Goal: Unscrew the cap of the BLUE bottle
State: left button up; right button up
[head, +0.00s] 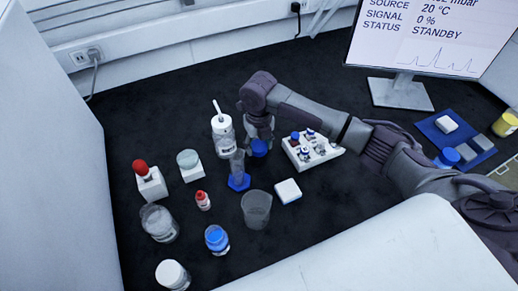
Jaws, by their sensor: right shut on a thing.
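My right gripper (261,128) comes in from the right and points down at the middle of the bench. It is shut on a dark blue, round cap-like thing (259,147) just below its fingers. Whether a bottle body is under that cap is hard to tell. A clear bottle with a bright blue cap (217,239) stands upright at the front, apart from the gripper. My left gripper is not in view.
A white wash bottle (222,138) and a cylinder with a blue base (238,170) stand close left of the gripper. A white vial rack (325,158) is to its right. A beaker (256,209) and white box (288,191) are in front. A monitor (400,93) stands behind.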

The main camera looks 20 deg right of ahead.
jog(key=shift+f, duration=1.35)
jog(key=shift+f, duration=0.1)
jog(key=o, duration=1.3)
